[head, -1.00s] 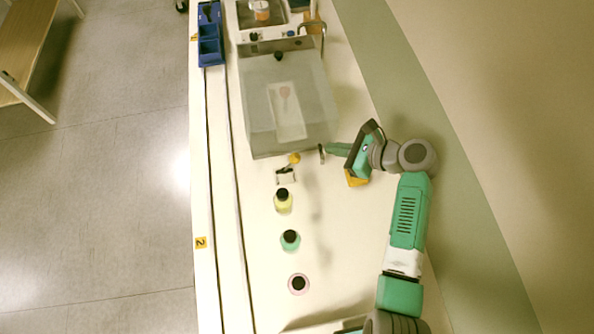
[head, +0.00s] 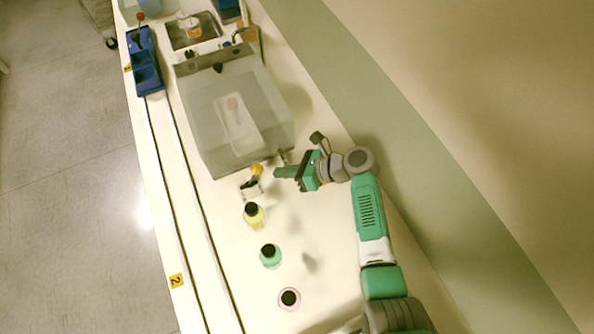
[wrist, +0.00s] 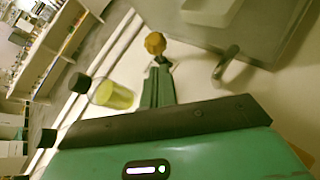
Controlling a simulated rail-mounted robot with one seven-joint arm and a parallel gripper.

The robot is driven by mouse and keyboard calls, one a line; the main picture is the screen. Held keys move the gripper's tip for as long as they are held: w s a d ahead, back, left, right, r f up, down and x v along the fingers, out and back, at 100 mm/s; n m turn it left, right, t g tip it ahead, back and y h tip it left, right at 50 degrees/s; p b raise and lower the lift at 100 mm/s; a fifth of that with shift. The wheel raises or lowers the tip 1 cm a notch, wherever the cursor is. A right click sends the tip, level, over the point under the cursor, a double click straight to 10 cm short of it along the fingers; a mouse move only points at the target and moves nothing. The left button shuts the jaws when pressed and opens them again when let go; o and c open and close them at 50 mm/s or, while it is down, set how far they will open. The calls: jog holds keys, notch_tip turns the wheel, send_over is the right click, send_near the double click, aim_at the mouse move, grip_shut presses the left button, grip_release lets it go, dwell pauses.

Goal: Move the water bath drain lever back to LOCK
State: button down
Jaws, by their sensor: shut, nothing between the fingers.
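The water bath (head: 205,140) is a grey, see-through box on the bench. The drain lever's yellow ball knob (head: 257,169) is by its front edge, above a small bracket (head: 250,189) with a white plate. No lettering is readable. My gripper (head: 277,172) is shut and empty, with its green fingers pointing left at the knob. In the wrist view the knob (wrist: 155,43) appears just beyond the fingertips (wrist: 160,64); I cannot tell whether they touch. The lever's stem is mostly hidden there by the fingers.
A grey spout (head: 282,157) sticks out from the bath close to my fingers. Yellow (head: 254,217), green (head: 270,256) and pink-rimmed (head: 289,299) bottles stand in a row in front. A blue bin (head: 147,72) is at the back left. Bench space right of the bottles is clear.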

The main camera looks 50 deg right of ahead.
aim_at(253, 175)
jog(key=shift+x, duration=1.55)
